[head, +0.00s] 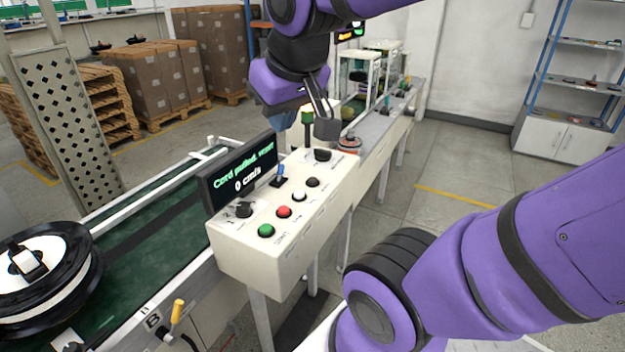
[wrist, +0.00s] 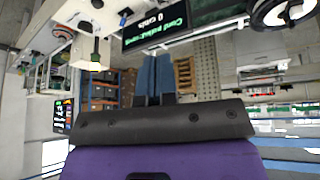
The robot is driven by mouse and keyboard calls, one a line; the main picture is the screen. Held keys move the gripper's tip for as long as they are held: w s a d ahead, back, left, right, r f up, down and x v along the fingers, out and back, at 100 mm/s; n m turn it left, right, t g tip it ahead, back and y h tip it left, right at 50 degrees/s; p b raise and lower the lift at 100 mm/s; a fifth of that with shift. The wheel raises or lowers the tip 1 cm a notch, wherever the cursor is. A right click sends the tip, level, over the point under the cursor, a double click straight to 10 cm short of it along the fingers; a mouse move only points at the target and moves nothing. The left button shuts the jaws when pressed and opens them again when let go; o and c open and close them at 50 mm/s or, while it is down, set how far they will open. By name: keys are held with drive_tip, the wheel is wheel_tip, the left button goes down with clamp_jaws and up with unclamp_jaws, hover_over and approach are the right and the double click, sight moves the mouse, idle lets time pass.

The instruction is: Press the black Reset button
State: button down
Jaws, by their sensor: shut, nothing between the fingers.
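The cream control box in the head view (head: 233,250) carries a row of round buttons. From near to far they are green (head: 266,231), red (head: 284,212), white (head: 299,197) and black (head: 313,182). The labels beside them are too small to read. My gripper, in the head view (head: 286,120), hangs above and behind the box, apart from the buttons. In the wrist view, its blue fingers (wrist: 155,74) are together with nothing between them. That view shows part of the box at the top, upside down.
A display (head: 240,178) reading "Cord pulled" and "0 cm/s" stands on the box. A blue lever (head: 281,173), a black knob (head: 244,210) and a green-topped post (head: 307,122) rise nearby.

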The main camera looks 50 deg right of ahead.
drive_tip(key=w+d+f+m+h, duration=0.2)
drive_tip(key=w+d+f, duration=0.3)
drive_tip(key=w, duration=0.4)
drive_tip(key=m+t+y, duration=0.2)
drive_tip(key=m+t, duration=0.2)
drive_tip(key=m, duration=0.4)
hover_over(314, 178)
wheel_tip(314, 178, down, 18)
drive_tip(key=shift+f, duration=0.15)
drive_tip(key=shift+s+f, duration=0.1)
drive_tip(key=shift+f, duration=4.3)
drive_tip(key=shift+f, duration=0.4)
